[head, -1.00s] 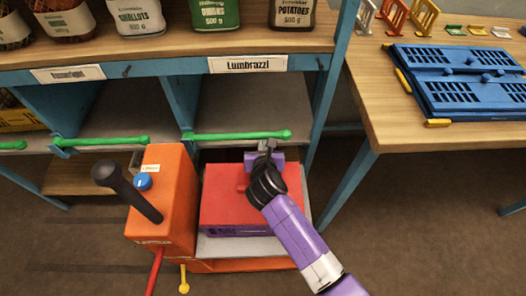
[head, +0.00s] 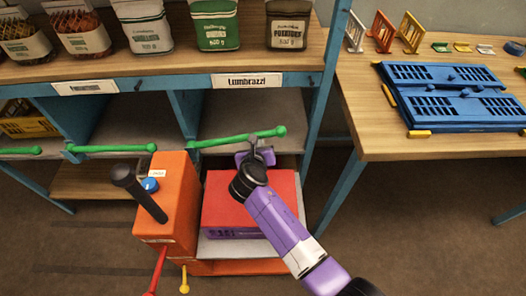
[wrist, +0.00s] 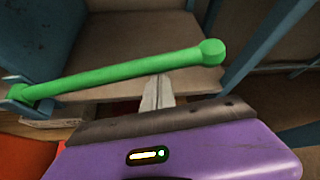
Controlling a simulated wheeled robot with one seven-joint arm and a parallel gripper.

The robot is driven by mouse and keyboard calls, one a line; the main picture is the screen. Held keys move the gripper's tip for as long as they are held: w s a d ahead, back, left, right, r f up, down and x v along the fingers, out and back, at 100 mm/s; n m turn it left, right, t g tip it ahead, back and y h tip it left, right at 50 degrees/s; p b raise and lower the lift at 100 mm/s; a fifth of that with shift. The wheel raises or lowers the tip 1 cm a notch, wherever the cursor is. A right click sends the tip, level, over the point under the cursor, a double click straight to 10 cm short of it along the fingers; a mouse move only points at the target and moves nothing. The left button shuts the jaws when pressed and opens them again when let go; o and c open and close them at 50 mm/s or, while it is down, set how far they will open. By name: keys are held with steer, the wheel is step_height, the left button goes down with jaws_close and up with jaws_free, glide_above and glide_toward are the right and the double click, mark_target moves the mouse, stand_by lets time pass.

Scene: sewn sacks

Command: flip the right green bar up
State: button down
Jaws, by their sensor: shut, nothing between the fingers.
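The right green bar (head: 238,137) runs across the front of the shelf opening under the "Lumbrazzi" label, tilted with its right knob end higher than its left. In the wrist view the bar (wrist: 120,72) crosses the picture, its round knob at the right. My gripper (head: 254,143) is just below the bar, right of its middle. In the wrist view its shut fingertips (wrist: 157,82) meet the bar's underside in the picture; I cannot tell whether they press on it. Nothing is between the fingers.
A second green bar (head: 112,149) crosses the opening to the left. An orange machine (head: 168,210) with a black handle and a red-topped box (head: 220,200) stand below. Sacks (head: 217,27) line the shelf above. A wooden table (head: 370,125) with blue crates is right.

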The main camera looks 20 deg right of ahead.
steer(key=w+a+r+n+h+p, duration=0.1)
steer(key=a+r+n+h+p, duration=0.1)
steer(key=a+r+p, duration=0.3)
steer(key=w+a+r+n+h+p, duration=0.2)
steer(key=a+r+p, duration=0.3)
steer(key=r, duration=0.6)
steer(key=shift+w+a+r, duration=0.15)
steer(key=shift+w+a, duration=0.1)
step_height(320, 180, up, 20)
steer(key=p, duration=0.2)
stand_by(0.6)
